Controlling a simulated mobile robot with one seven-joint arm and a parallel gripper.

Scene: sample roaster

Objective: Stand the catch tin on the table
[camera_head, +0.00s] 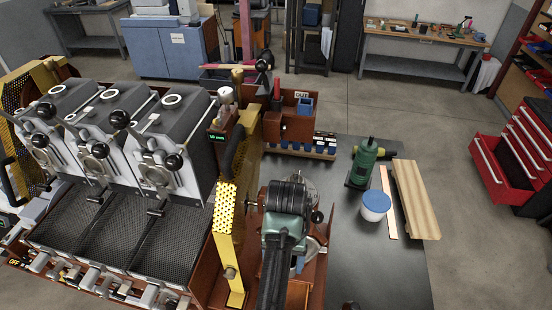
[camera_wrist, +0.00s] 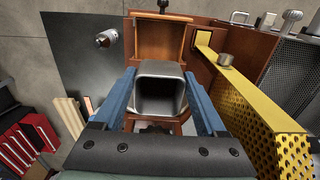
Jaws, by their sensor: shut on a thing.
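The catch tin (camera_wrist: 158,70) is a square, open-topped grey metal tin with rounded corners. In the wrist view it sits between the two blue fingers of my gripper (camera_wrist: 160,84), which is shut on it. Its dark open mouth faces the wrist camera. In the head view my gripper (camera_head: 297,262) is low at the front of the copper-coloured bay beside the yellow perforated guard, and my arm mostly hides the tin. I cannot tell whether the tin touches the bay. The dark table (camera_head: 385,270) lies to the right of my gripper.
The yellow guard (camera_head: 226,235) stands close on the left, beside the roaster drums (camera_head: 165,150). On the table are a green grinder-like device (camera_head: 365,163), a blue-lidded tub (camera_head: 375,205) and a wooden board (camera_head: 414,198). The table's front right part is clear.

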